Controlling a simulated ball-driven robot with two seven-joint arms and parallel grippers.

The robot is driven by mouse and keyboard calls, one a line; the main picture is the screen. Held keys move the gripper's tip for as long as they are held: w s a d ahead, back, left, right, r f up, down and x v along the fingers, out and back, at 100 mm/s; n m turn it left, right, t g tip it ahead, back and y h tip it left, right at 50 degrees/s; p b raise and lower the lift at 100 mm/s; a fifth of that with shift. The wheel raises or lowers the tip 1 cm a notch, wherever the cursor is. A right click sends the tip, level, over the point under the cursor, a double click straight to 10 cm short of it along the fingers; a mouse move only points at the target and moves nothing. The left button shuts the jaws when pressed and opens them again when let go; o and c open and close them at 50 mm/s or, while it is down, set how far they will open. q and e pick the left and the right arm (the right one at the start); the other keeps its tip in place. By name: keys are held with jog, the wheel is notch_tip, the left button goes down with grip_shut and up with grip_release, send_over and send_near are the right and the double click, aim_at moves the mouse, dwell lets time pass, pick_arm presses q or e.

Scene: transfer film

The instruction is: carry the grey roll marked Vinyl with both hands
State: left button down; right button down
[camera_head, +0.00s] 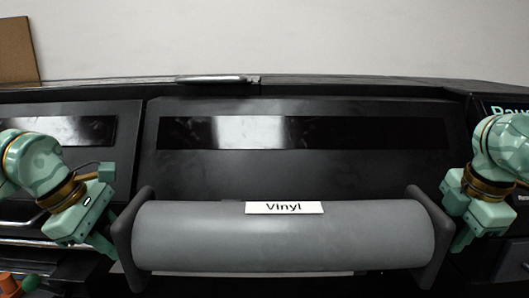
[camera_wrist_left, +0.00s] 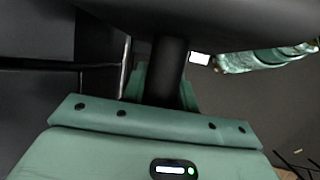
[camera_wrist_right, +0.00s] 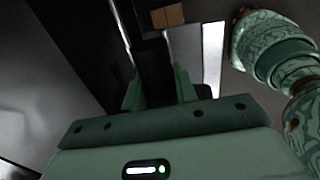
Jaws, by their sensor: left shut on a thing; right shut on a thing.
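The grey roll (camera_head: 285,236) with a white label reading Vinyl lies level across the front of the head view, with a dark flange at each end. My left gripper (camera_head: 110,243) is at its left end, shut on it just outside the flange. My right gripper (camera_head: 461,240) is at its right end, likewise shut on it. In the left wrist view a dark core end of the roll (camera_wrist_left: 168,68) sits between the fingers. In the right wrist view a dark core end (camera_wrist_right: 154,72) sits between the fingers. The fingertips are partly hidden.
A large black machine (camera_head: 300,172) with a glossy dark strip stands right behind the roll. A silver bar (camera_head: 210,79) lies on its top. A brown panel (camera_head: 17,50) leans at the back left. A green and orange item (camera_head: 28,283) is at the lower left.

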pick_arm(q)
jog(key=shift+r, duration=0.2)
pick_arm(e)
jog(key=shift+d+r, duration=0.1)
jog(key=shift+r, duration=0.1)
